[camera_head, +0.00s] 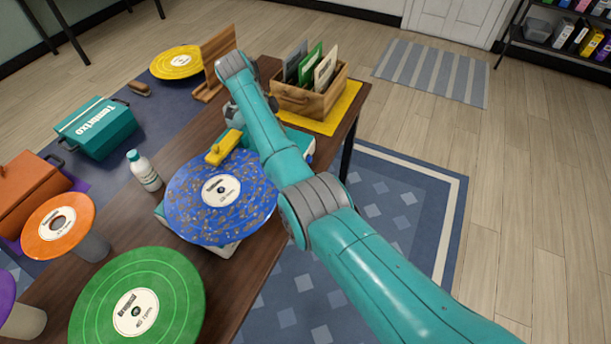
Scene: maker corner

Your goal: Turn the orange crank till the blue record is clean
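The blue record (245,172) lies flat on a pale, teal-edged machine on the brown table. It has a cream label, and brownish-grey smudges cover much of its blue surface. A yellow arm or brush piece (223,147) sits at the record's far edge. The orange crank is not visible; my arm covers the machine's right side. My arm reaches from the lower right over the table, and my gripper (238,113) hangs down just beyond the yellow piece. Its fingertips are largely hidden, so I cannot tell whether they are open or touch anything.
A white bottle (144,172) stands left of the blue record. Green (175,295), orange (80,207) and yellow (178,57) records stand around the table. A wooden crate (318,101) with sleeves sits at the far right end. A teal box (98,128) is at left.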

